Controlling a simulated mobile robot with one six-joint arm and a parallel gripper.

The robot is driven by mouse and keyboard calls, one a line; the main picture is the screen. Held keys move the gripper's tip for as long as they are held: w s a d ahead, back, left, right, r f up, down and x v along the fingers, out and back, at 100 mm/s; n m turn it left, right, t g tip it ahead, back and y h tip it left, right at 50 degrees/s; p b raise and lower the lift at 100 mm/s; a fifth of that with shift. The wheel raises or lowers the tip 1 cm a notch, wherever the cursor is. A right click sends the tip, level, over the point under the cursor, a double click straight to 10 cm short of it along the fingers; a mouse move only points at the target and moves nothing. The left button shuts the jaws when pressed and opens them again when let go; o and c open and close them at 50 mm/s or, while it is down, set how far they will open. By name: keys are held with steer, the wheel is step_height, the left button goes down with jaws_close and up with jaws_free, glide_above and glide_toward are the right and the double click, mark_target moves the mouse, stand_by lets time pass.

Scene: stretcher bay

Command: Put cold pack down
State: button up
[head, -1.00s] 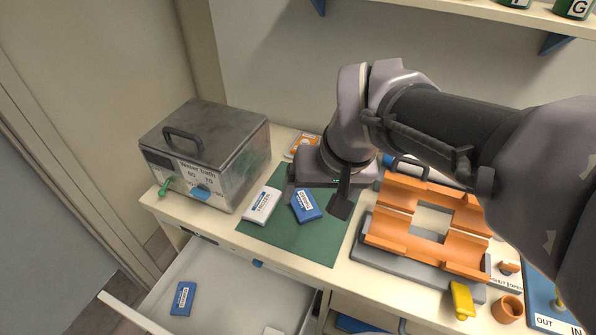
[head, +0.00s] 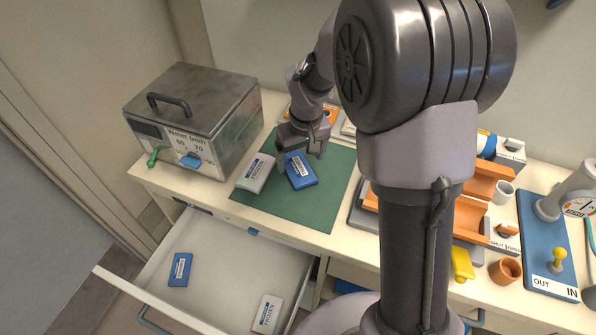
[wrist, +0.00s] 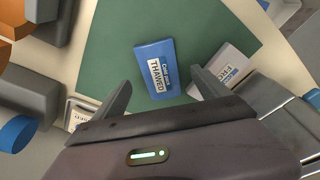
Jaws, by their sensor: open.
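A blue cold pack (head: 300,170), labelled THAWED in the wrist view (wrist: 157,70), lies flat on the green mat (head: 300,208). A white cold pack (head: 256,173), labelled FROZEN, lies just left of it, and its label partly shows in the wrist view (wrist: 226,70). My gripper (head: 300,150) is open and empty above the mat, at the far side of the blue pack. In the wrist view the blue pack lies ahead of the gap between the fingers (wrist: 162,88), apparently untouched.
The open drawer (head: 222,262) below holds another blue pack (head: 180,269) and a white pack (head: 267,313). The water bath (head: 190,118) stands left of the mat. An orange cradle (head: 483,183) stands right, partly hidden by my arm. The mat's front is clear.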

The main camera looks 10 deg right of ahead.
mark_target(298, 167)
steer(key=f, duration=0.1)
steer(key=w+f+b, duration=0.1)
steer(key=f, duration=0.1)
steer(key=f+b, duration=0.1)
steer(key=shift+w+f, duration=0.3)
steer(key=shift+f, duration=0.05)
steer(key=shift+r, duration=0.2)
jaws_close()
steer(key=shift+r+p, duration=0.35)
steer(key=shift+r, duration=0.1)
step_height(298, 167, up, 3)
steer(key=shift+f+p, duration=0.1)
steer(key=shift+p, duration=0.7)
steer(key=s, duration=0.5)
steer(key=s+r+p, duration=0.1)
steer(key=s, duration=0.4)
steer(key=s+p, duration=0.1)
steer(key=s, duration=0.4)
steer(key=shift+r, duration=0.2)
steer(key=shift+s, duration=0.5)
steer(key=shift+s+f, duration=0.1)
steer(key=shift+s, duration=0.05)
